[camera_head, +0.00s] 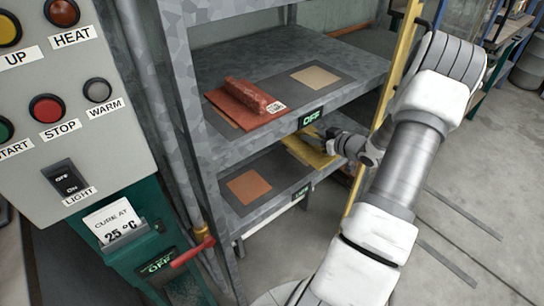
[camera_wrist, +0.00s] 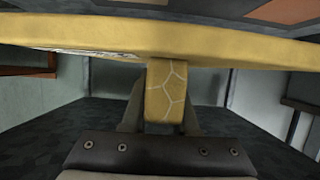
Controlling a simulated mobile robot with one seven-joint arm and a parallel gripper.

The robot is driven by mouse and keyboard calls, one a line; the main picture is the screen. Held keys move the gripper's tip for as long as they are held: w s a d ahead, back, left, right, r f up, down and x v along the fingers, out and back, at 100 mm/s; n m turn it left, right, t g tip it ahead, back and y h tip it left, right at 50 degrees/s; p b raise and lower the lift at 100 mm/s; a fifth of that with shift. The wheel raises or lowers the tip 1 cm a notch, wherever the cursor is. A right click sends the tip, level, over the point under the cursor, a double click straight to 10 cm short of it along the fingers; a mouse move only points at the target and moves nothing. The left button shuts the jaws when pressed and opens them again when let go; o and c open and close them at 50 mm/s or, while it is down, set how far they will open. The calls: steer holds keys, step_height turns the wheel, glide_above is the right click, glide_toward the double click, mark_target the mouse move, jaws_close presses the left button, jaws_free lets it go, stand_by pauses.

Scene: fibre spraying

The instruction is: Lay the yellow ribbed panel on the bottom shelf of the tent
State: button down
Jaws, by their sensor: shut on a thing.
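The yellow ribbed panel (camera_head: 311,151) is at the lower shelf opening in the head view, partly hidden by the shelf above and my wrist. The bottom shelf (camera_head: 243,221) carries a dark mat with an orange-brown square (camera_head: 249,187) on its left part. My gripper (camera_head: 332,148) reaches in from the right. In the wrist view, my gripper (camera_wrist: 165,112) is shut on the rib of the yellow panel (camera_wrist: 230,48), whose plate spans the top of the picture. Whether the plate touches the shelf, I cannot tell.
A red ribbed panel (camera_head: 246,103) lies on the left of the shelf above (camera_head: 354,64), beside a tan square (camera_head: 315,77). An OFF display (camera_head: 311,118) is on that shelf's front edge. A yellow post (camera_head: 395,70) stands by my arm. A control box (camera_head: 75,95) and red handle (camera_head: 193,251) are at left.

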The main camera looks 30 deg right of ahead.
steer(key=b, duration=0.3)
glide_above(280, 166)
step_height(280, 166, down, 6)
steer(key=shift+r, duration=0.15)
steer(key=shift+f+b, duration=0.9)
steer(key=shift+f, duration=1.1)
steer(key=shift+f, duration=0.15)
steer(key=c, duration=0.7)
jaws_free()
steer(key=shift+f, duration=0.1)
steer(key=shift+r, duration=0.25)
steer(key=p+v, duration=0.3)
steer(key=v, duration=0.9)
